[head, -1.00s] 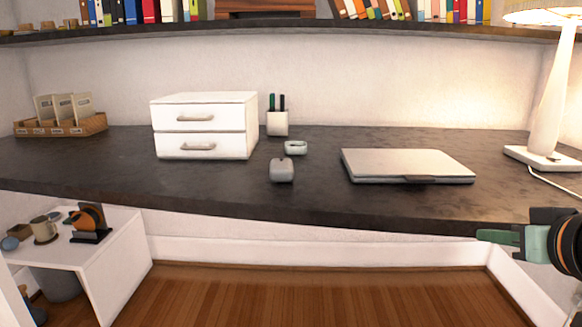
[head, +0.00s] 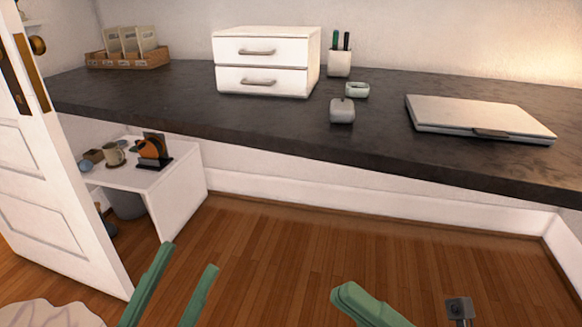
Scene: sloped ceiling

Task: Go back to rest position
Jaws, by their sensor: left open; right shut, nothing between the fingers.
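My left gripper (head: 189,257) shows at the bottom left of the head view. Its two green fingers stand apart with nothing between them. My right gripper (head: 349,292) shows at the bottom centre, its green fingers together and empty. Both grippers appear over the wooden floor, in front of the desk and apart from the things on it.
A low white table (head: 180,185) and door (head: 50,190) are left. Floor (head: 280,240) is clear.

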